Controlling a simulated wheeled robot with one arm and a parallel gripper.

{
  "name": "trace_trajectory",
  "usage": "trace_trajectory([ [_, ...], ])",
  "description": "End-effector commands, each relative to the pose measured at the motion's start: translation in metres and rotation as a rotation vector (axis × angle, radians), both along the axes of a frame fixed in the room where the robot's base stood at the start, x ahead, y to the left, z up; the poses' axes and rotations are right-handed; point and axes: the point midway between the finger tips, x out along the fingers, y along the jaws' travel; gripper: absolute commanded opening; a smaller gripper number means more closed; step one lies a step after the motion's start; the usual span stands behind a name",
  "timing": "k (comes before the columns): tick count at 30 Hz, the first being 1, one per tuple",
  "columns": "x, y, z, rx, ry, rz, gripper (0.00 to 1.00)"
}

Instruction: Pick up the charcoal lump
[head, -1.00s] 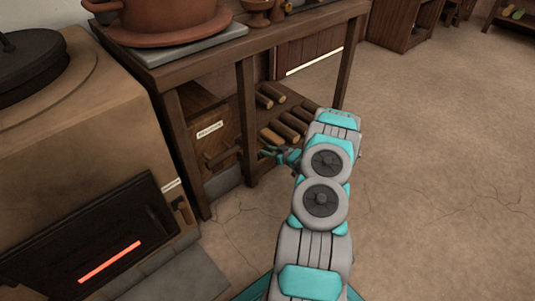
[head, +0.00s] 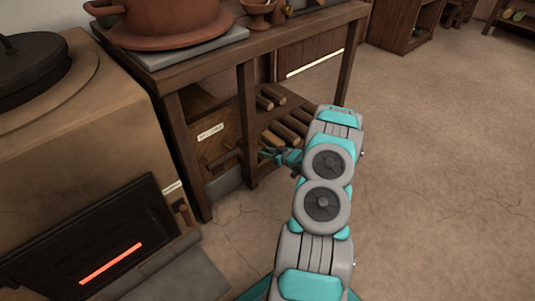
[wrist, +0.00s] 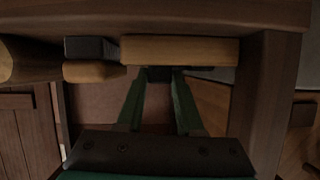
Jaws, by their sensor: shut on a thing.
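My gripper (head: 284,156) reaches in at the lower shelf of the wooden bench, beside the logs. In the wrist view its two green fingers (wrist: 161,76) close in on a small dark thing at their tips, right at the edge of a pale log (wrist: 200,50). It looks like the charcoal lump (wrist: 160,74), but it is dim and mostly hidden. In the head view the lump cannot be made out at the fingers.
Several logs (head: 283,130) lie on the shelf. A dark block (wrist: 90,48) shows beside them. A labelled wooden box (head: 213,142) and bench legs (head: 247,125) stand close by. A stove with a glowing slot (head: 110,264) is at left. The floor at right is clear.

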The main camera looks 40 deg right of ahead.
Motion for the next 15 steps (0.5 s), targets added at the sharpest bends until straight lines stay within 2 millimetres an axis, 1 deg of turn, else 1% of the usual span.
trace_trajectory([
  [1,-0.006,-0.004,0.008,-0.003,-0.004,-0.004,0.0],
  [8,-0.054,-0.011,0.017,-0.006,-0.01,-0.009,0.0],
  [15,-0.111,-0.016,0.024,-0.008,-0.015,-0.009,0.0],
])
